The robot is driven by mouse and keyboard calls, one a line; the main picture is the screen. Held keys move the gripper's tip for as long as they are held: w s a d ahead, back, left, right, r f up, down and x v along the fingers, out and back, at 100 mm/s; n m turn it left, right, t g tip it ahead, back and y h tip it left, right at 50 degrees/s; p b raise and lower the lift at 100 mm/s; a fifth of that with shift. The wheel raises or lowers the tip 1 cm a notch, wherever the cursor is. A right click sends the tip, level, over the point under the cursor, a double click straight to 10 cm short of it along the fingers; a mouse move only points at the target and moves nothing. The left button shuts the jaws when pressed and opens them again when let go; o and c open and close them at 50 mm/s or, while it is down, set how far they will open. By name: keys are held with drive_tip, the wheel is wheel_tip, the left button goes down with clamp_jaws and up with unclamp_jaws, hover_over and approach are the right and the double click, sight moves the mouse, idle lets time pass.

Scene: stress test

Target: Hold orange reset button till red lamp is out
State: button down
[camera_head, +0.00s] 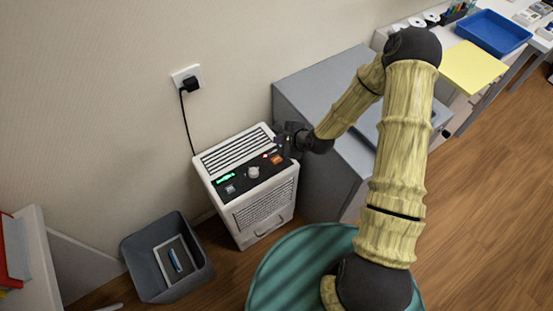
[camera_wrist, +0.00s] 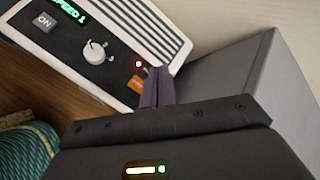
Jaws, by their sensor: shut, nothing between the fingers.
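The orange reset button (camera_head: 277,159) is at the right end of the black control panel on top of a white appliance (camera_head: 265,213). In the wrist view the orange button (camera_wrist: 136,84) is partly hidden behind my fingers. The red lamp (camera_wrist: 138,63) beside it glows red with a bright centre. My gripper (camera_head: 284,146) is over the panel's right end, close to the button; in the wrist view its dark fingers (camera_wrist: 157,86) are together with nothing between them. I cannot tell whether a fingertip touches the button.
The panel also has a pale knob (camera_wrist: 95,53), an ON button (camera_wrist: 44,21) and a green display (camera_wrist: 66,9) reading SPEED 1. A grey cabinet (camera_head: 315,88) stands right of the appliance, a grey bin (camera_head: 143,283) at left. A black cord runs to a wall socket (camera_head: 187,78).

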drive_tip(key=b, duration=0.7)
hover_over(279, 161)
wheel_tip(279, 161, down, 8)
drive_tip(key=shift+r, duration=0.15)
drive_tip(key=shift+f, duration=0.55)
idle(1.2)
drive_tip(key=shift+f, duration=0.4)
drive_tip(key=shift+f+b, duration=0.35)
drive_tip(key=shift+b, duration=0.05)
idle(1.8)
idle(1.2)
drive_tip(key=shift+r+p, duration=0.8)
drive_tip(key=shift+r, duration=0.1)
